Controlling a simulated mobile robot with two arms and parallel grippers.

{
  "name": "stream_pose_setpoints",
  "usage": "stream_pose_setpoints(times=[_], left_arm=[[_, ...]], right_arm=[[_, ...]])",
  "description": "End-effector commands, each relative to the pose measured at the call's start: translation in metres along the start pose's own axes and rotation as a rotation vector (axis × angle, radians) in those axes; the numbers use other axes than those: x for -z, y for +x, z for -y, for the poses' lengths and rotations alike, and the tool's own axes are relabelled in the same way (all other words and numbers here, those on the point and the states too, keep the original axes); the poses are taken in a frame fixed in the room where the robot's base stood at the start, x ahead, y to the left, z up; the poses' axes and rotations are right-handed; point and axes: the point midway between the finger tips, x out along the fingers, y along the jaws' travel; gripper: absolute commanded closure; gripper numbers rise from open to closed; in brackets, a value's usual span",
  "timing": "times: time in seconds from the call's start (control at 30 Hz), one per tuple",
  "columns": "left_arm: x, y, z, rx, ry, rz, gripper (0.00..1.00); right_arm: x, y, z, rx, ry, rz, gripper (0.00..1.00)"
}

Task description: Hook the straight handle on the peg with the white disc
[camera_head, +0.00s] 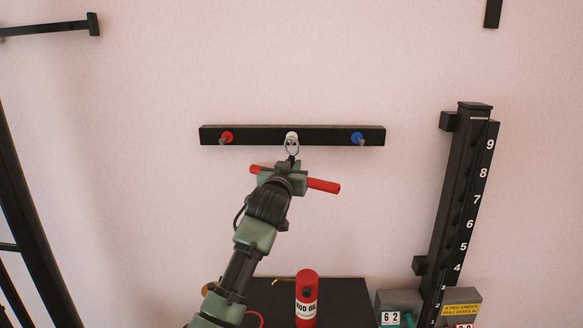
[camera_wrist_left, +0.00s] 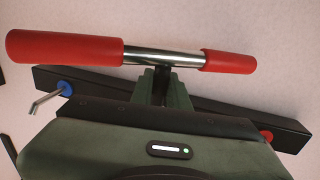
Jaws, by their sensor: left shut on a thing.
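The straight handle (camera_head: 324,186) has two red grips and a metal middle; it also shows across the left wrist view (camera_wrist_left: 65,48). My left gripper (camera_head: 283,170) is shut on its middle, just below the black wall rail (camera_head: 250,135). A metal ring (camera_head: 292,148) stands up from the handle and overlaps the peg with the white disc (camera_head: 292,136) in the head view. I cannot tell whether the ring is around that peg or in front of it. In the left wrist view the white disc is hidden. My right gripper is not in view.
The rail also bears a peg with a red disc (camera_head: 226,137) at left and one with a blue disc (camera_head: 357,138) at right. A black numbered post (camera_head: 465,200) stands at right. Below are a red canister (camera_head: 306,290) and a dark tabletop (camera_head: 350,295).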

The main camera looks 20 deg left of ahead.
Motion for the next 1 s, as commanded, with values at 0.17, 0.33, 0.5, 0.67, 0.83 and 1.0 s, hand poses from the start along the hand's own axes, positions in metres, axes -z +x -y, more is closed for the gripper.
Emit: stream_pose_setpoints(times=[0.17,0.33,0.5,0.67,0.83,1.0], left_arm=[[0.003,0.0,0.0,-0.001,0.0,-0.006,0.62],[0.002,0.0,0.0,0.0,0.0,-0.003,0.58],[-0.002,0.0,0.0,0.0,0.0,0.004,0.58],[-0.003,-0.012,0.0,0.0,0.0,0.0,0.58],[-0.003,-0.038,0.0,-0.001,-0.001,-0.002,0.58],[-0.001,-0.063,-0.001,-0.002,0.0,-0.005,0.58]], right_arm=[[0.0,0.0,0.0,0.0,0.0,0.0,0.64],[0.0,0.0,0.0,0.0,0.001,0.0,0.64],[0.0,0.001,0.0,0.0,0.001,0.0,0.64],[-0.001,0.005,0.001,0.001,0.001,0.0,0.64],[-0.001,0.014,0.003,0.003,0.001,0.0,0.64],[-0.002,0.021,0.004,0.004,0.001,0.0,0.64]])
